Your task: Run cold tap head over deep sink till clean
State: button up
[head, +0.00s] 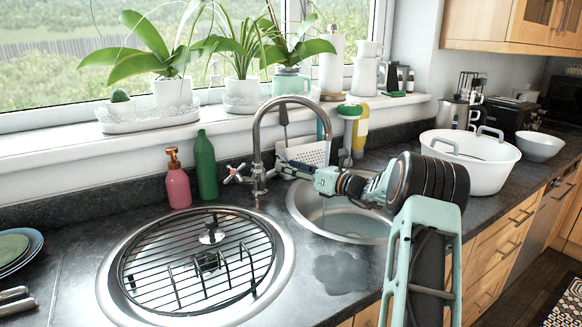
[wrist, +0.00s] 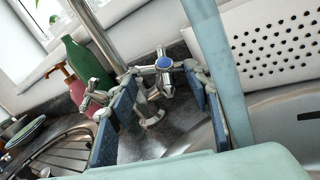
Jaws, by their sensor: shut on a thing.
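The arched metal tap (head: 257,150) stands between the two round sinks. In the wrist view, its cross-shaped cold handle (wrist: 163,64), with a blue cap, sits between my blue finger pads, its prongs reaching toward both. My gripper (head: 285,167) is shut on this handle; the head view mostly hides the contact. The spout arches toward the deep right sink (head: 352,224), which my arm partly covers. A pale blue upright band (wrist: 212,55) passes right of the handle in the wrist view; I cannot tell whether it is water. The other cross handle (head: 233,174) is free on the left.
The left sink (head: 115,300) holds a wire rack. Pink (head: 177,185) and green (head: 206,165) bottles stand behind it. A perforated white holder (head: 308,152) is close behind my gripper. A white tub (head: 470,165) stands right of my arm. Plants line the sill.

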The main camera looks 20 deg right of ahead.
jog(key=shift+o, duration=0.3)
jog(key=shift+w+d+r+n+g+y, duration=0.1)
jog(key=shift+w+d+n+g+y, duration=0.15)
jog(key=shift+n+y, duration=0.3)
jog(key=shift+w+d+r+n+g+y, duration=0.1)
jog(key=shift+d+n+y, duration=0.2)
jog(key=shift+n+y, duration=0.25)
jog(key=o, duration=0.8)
jog(key=shift+o, duration=1.2)
jog(key=shift+w+f, duration=0.15)
jog(key=shift+f, duration=0.05)
jog(key=o, duration=0.3)
jog(key=shift+f, duration=0.1)
jog(key=v, duration=1.2)
jog(key=shift+f, duration=0.1)
